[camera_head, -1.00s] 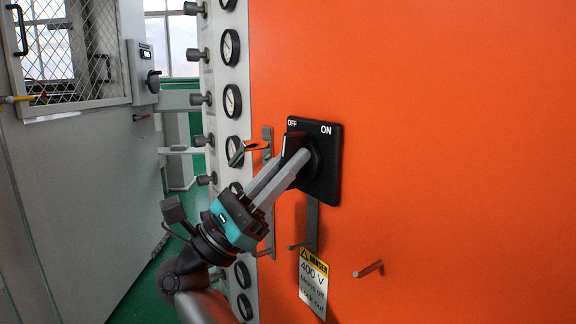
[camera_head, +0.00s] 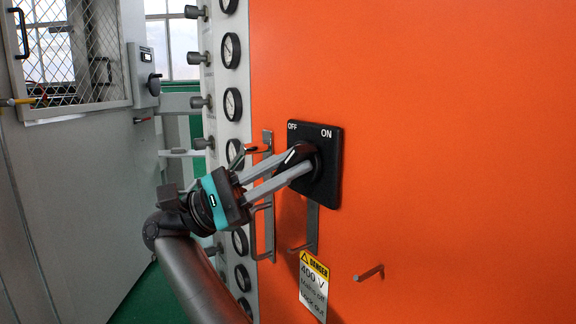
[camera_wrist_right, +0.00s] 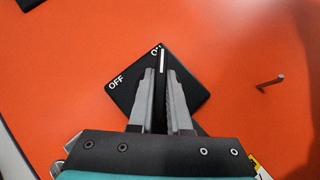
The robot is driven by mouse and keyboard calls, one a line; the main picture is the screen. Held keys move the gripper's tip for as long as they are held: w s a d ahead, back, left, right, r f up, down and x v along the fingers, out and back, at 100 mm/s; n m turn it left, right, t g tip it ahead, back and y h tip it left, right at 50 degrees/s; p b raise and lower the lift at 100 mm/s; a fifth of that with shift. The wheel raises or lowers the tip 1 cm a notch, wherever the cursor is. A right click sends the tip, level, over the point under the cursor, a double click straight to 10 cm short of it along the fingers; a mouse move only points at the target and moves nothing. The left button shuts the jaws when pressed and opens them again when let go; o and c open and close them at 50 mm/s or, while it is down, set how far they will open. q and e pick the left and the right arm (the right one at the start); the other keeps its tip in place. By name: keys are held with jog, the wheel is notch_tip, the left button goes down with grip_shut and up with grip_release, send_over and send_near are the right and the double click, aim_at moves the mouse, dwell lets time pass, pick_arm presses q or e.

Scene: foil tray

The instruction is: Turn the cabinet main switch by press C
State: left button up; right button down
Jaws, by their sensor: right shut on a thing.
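The main switch is a black plate (camera_head: 331,185) marked OFF and ON on the orange cabinet front (camera_head: 450,150). Its black rotary handle (camera_head: 294,155) carries a white line. In the right wrist view the plate (camera_wrist_right: 192,83) looks tilted, and the handle's white line (camera_wrist_right: 162,61) points close to the ON label, which is partly covered. My right gripper (camera_head: 302,160) reaches in from the left, its two grey fingers shut on the handle, one on each side. The fingers hide part of the handle. The fingers also show in the right wrist view (camera_wrist_right: 160,90). My left gripper is not in view.
A yellow DANGER 400 V sign (camera_head: 313,285) hangs below the switch. A peg (camera_head: 369,273) sticks out to its right. Metal brackets (camera_head: 268,225) stand out beside and below the plate. A column of gauges (camera_head: 232,103) lines the left edge. The orange front at right is mostly clear.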

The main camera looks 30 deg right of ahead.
jog(key=shift+r, duration=0.1)
jog(key=c, duration=0.9)
grip_release()
jog(key=shift+o, duration=0.2)
